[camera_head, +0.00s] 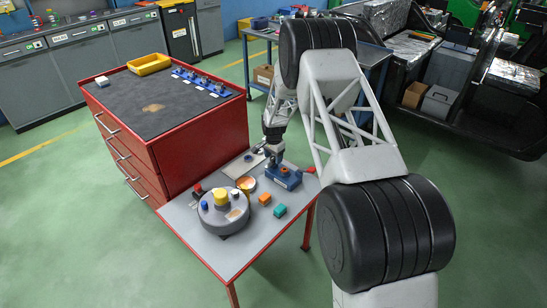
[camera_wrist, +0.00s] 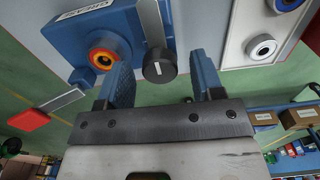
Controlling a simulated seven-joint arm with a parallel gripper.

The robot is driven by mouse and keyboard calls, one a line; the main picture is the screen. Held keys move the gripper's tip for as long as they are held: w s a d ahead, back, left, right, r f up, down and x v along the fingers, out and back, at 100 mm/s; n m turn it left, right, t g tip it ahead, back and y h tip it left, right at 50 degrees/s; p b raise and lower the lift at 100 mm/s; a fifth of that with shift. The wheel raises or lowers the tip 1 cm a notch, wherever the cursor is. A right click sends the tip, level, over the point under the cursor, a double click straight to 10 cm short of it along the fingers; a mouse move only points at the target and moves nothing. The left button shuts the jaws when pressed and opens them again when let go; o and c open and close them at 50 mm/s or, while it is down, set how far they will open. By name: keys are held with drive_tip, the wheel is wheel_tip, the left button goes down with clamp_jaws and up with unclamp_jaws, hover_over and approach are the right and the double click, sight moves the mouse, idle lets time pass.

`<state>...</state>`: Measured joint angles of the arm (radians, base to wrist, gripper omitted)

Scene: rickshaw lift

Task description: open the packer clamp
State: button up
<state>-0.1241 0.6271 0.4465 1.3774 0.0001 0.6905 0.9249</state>
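The blue clamp block (camera_head: 284,177) sits near the far right corner of the small grey table. In the wrist view the clamp block (camera_wrist: 85,38) fills the upper left, with a white label and an orange-red ring around a dark centre. A metal lever with a black round knob (camera_wrist: 160,66) extends from it. My gripper (camera_wrist: 163,82) is open, one blue finger on each side of the knob, with a visible gap on both sides. I cannot tell whether the knob lies at fingertip depth. In the head view my gripper (camera_head: 274,158) is over the clamp, its fingers partly hidden.
A round grey fixture (camera_head: 223,212) with coloured knobs stands on the table (camera_head: 244,254), beside an orange block (camera_head: 265,198) and a teal block (camera_head: 280,211). A red-tipped metal bar (camera_wrist: 28,120) sticks out by the clamp. A red drawer cabinet (camera_head: 206,144) stands close at left.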

sight(274, 157)
drive_tip(key=shift+r, duration=0.1)
drive_tip(key=shift+r, duration=3.8)
drive_tip(key=shift+s+r, duration=0.1)
drive_tip(key=shift+r, duration=0.1)
drive_tip(key=s+d+r+n+t, duration=0.15)
drive_tip(key=s+d+r, duration=0.25)
drive_tip(key=s+r, duration=1.05)
drive_tip(key=s+d+r+n, duration=0.35)
drive_tip(key=s+r, duration=0.85)
drive_tip(key=r, duration=0.5)
drive_tip(key=s+d+r+n, duration=0.1)
drive_tip(key=s+d+r, duration=0.15)
drive_tip(key=s, duration=0.65)
drive_tip(key=s+d+r+n, duration=0.1)
drive_tip(key=s+r, duration=0.3)
drive_tip(key=s, duration=0.6)
drive_tip(key=s+d+f+n+t, duration=0.1)
drive_tip(key=s+n, duration=0.1)
drive_tip(key=s, duration=1.7)
drive_tip(key=shift+s, duration=0.25)
